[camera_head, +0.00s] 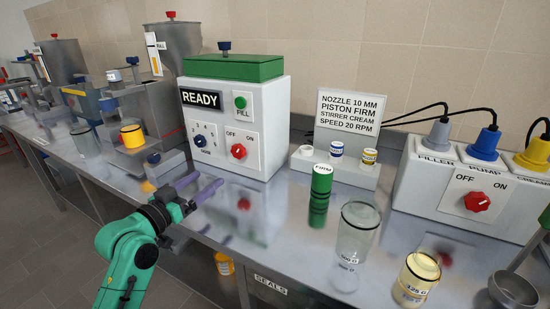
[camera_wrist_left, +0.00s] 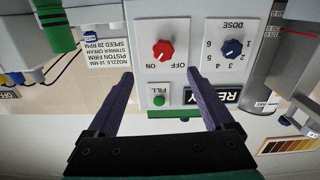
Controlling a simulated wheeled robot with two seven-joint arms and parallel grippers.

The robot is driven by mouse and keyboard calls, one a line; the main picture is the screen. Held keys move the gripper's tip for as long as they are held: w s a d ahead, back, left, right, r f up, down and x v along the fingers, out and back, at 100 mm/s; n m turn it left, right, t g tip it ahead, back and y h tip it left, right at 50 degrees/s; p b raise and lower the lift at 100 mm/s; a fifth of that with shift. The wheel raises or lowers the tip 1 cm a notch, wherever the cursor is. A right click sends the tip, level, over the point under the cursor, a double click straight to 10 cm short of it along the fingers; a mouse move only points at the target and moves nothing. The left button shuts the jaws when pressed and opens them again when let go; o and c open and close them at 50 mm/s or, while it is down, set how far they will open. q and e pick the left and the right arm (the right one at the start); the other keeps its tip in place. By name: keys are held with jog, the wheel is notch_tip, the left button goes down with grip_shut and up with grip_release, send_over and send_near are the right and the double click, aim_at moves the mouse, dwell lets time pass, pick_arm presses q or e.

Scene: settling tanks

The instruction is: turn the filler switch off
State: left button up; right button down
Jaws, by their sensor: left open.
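The filler is a white box (camera_head: 270,115) with a green lid and a READY display. Its red knob (camera_head: 238,151), between OFF on the left and ON on the right, is on the lower front. The knob also shows upside down in the left wrist view (camera_wrist_left: 163,50); I cannot tell which word it points to. My left gripper (camera_head: 209,178) is open and empty, low in front of the filler. In the left wrist view its two purple fingers (camera_wrist_left: 160,77) are apart, with the knob beyond their tips, not touching. My right gripper is not in view.
A green FILL button (camera_head: 240,102) and blue dose dial (camera_head: 200,141) share the filler's front. A second red OFF/ON knob (camera_head: 476,202) is on the plug box at right. A green cylinder (camera_head: 320,190) and clear glass (camera_head: 355,232) stand right of my gripper.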

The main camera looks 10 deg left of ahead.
pick_arm(q)
jog(key=w, duration=0.2)
jog(key=p, duration=0.2)
send_near(237, 154)
jog(key=x, duration=0.8)
jog(key=shift+w+f, duration=0.1)
jog(key=shift+w, duration=0.15)
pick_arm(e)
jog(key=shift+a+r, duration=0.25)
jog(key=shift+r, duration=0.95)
pick_arm(q)
jog(key=shift+c, duration=0.3)
grip_shut()
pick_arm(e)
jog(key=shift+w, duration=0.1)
